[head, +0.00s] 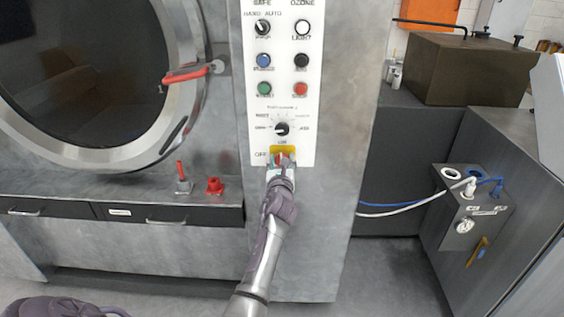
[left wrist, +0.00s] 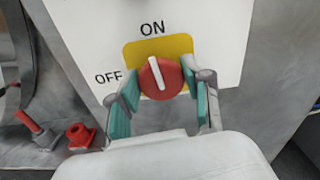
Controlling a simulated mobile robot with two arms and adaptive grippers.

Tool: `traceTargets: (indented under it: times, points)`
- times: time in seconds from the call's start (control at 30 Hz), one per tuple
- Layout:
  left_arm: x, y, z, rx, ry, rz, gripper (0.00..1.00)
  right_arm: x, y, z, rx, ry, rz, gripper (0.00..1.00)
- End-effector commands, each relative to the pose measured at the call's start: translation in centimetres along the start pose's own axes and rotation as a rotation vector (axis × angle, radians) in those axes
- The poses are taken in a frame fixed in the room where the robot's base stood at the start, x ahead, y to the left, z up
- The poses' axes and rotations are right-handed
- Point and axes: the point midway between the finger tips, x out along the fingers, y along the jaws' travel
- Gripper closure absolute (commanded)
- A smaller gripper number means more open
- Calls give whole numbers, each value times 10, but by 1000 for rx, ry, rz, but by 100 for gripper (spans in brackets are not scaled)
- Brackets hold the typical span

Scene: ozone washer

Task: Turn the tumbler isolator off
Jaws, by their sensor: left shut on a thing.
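The tumbler isolator is a red round knob (left wrist: 173,72) with a white pointer bar on a yellow plate (left wrist: 182,43). The pointer stands nearly upright, aimed up and slightly left, close to the ON label and away from the OFF label at left. In the head view the yellow plate (head: 283,150) sits at the bottom of the white control panel (head: 310,105), and the knob is mostly hidden. My left gripper (head: 281,161) is at the knob. In the left wrist view its teal-padded fingers (left wrist: 160,92) flank the knob, shut on it. My right gripper is not in view.
Above the knob are a black dial (head: 282,129) and several coloured buttons. The round washer door (head: 187,120) with a red handle (head: 187,74) is at left. Red fittings (head: 214,186) stand on the ledge below it. A grey box (head: 466,210) with hoses is at right.

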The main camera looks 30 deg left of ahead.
Motion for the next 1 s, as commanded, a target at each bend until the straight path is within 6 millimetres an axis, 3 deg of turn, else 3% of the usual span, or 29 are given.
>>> traceTargets:
  times: [1.0]
  points:
    - [0,4,-5,-936,1,1,86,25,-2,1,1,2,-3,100]
